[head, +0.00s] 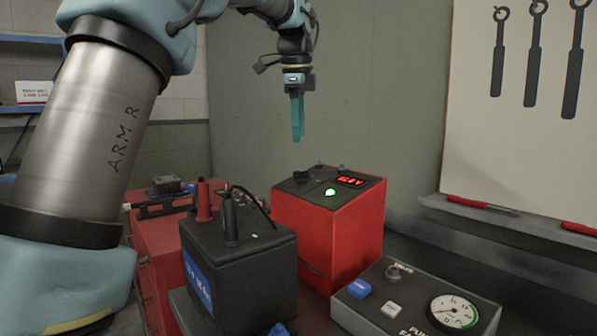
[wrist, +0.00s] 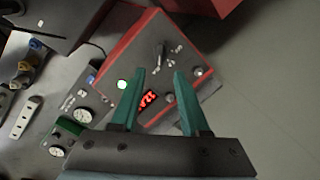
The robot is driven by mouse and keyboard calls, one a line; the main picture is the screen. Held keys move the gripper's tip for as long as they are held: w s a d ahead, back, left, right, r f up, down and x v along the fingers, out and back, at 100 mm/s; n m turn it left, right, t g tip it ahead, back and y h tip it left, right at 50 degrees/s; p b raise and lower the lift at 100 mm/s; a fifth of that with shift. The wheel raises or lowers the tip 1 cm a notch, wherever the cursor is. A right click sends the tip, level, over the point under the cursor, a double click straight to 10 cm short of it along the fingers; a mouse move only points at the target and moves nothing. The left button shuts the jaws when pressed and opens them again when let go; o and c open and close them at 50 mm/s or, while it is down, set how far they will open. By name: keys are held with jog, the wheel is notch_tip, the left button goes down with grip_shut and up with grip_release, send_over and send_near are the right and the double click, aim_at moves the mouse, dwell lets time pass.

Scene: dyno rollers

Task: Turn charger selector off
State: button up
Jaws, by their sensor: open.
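The charger (head: 328,228) is a red box with a dark top panel, standing on the bench in the head view. Its top carries a lit green light (head: 330,191) and a red digital display (head: 351,181). In the wrist view the selector knob (wrist: 160,53) shows on the panel with small markings beside it; its exact setting is too small to read. My gripper (head: 297,118) hangs pointing down above the charger, apart from it. In the wrist view its two teal fingers (wrist: 160,95) are spread with nothing between them, and the display shows between them.
A black battery (head: 240,265) with red and black terminal clamps stands left of the charger. A grey gauge box (head: 415,300) with buttons is at the front right. Wrenches (head: 533,50) hang on the board at right. The space above the charger is free.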

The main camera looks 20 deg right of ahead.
aim_at(300, 171)
jog(key=f, duration=0.3)
jog(key=w+f, duration=0.1)
jog(key=f, duration=0.2)
jog(key=d+f, duration=0.1)
jog(key=f, duration=0.2)
jog(key=shift+w+f+p, duration=0.25)
jog(key=shift+w+p, duration=0.05)
grip_shut()
